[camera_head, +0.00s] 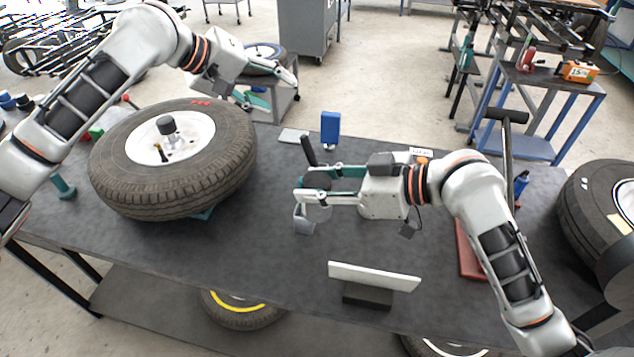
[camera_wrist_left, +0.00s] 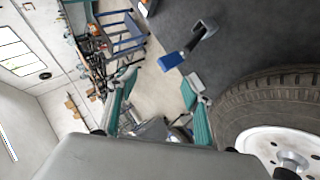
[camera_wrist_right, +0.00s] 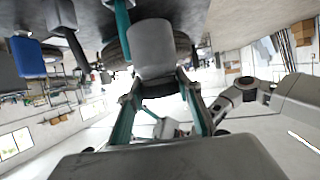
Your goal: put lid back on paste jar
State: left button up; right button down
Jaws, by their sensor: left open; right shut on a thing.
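My right gripper (camera_head: 308,184) is shut on a grey cylinder (camera_wrist_right: 152,48), which I take to be the paste jar, above the middle of the dark table. Its dark top (camera_head: 318,179) shows between the fingers in the head view; I cannot tell whether this is a lid or the jar's open mouth. A small light-grey piece (camera_head: 303,221) shows just below the fingers, and I cannot tell what it is. My left gripper (camera_head: 280,97) is open and empty beyond the table's back edge, right of the tyre. No separate lid can be clearly made out.
A large tyre (camera_head: 120,190) lies on the table's left part. A blue block (camera_head: 330,128) and a dark rod (camera_head: 308,151) stand behind my right gripper. A white plate on a dark base (camera_head: 372,276) is in front. A red piece (camera_head: 470,252) lies right.

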pick_arm(q)
jog(key=s+d+m+g+y, duration=0.2)
jog(key=s+d+m+g, duration=0.15)
jog(key=s+d, duration=0.5)
jog(key=r+m+g+y, duration=0.1)
jog(key=m+g+y, duration=0.1)
jog(key=y, duration=0.3)
send_over(317, 180)
jog(key=shift+w+d+r, duration=0.15)
jog(key=shift+w+d, duration=0.05)
jog(key=shift+w, duration=0.25)
jog(key=shift+s+a+r+y, duration=0.15)
jog(key=shift+s+a+y, duration=0.1)
jog(key=shift+s+y, duration=0.3)
jog(key=shift+w, duration=0.1)
jog(key=shift+f, duration=4.05)
